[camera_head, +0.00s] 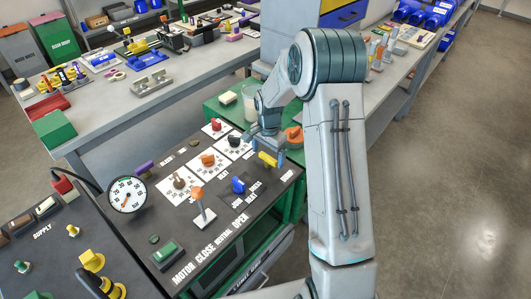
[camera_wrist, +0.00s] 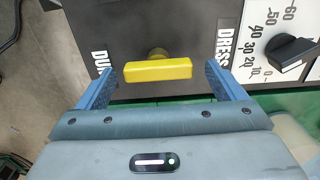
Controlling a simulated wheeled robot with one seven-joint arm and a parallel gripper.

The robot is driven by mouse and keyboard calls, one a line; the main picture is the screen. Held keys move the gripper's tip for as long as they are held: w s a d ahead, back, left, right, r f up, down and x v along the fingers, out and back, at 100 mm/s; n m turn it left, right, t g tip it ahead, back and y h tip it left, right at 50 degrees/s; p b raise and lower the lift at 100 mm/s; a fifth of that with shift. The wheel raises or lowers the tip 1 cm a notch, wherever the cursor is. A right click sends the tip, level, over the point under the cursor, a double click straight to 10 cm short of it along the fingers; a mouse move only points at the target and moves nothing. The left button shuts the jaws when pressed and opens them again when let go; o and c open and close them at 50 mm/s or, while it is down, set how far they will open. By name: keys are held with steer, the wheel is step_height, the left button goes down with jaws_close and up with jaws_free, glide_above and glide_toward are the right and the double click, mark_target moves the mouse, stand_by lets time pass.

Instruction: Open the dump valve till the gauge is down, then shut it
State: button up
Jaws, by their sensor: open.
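The dump valve's yellow bar handle (camera_wrist: 158,70) sits on a round stem on the black panel. It lies level across the wrist view, beside a partly hidden label starting "DU". My gripper (camera_wrist: 158,82) is open, with one blue finger off each end of the bar and a gap on both sides. In the head view my gripper (camera_head: 266,145) is above the yellow handle (camera_head: 268,160) at the panel's right edge. The round white gauge (camera_head: 128,194) stands at the panel's left, with an orange needle low on the dial; its reading is too small to tell.
A black knob on a white scale (camera_wrist: 291,52) is right of the handle. An orange-topped lever (camera_head: 199,205), a blue knob (camera_head: 238,185) and several other knobs share the panel. A yellow valve (camera_head: 92,261) is on the cart at lower left. The right floor is clear.

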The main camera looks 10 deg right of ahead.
steer(key=shift+f, duration=0.1)
steer(key=c, duration=1)
steer(key=shift+d, duration=0.15)
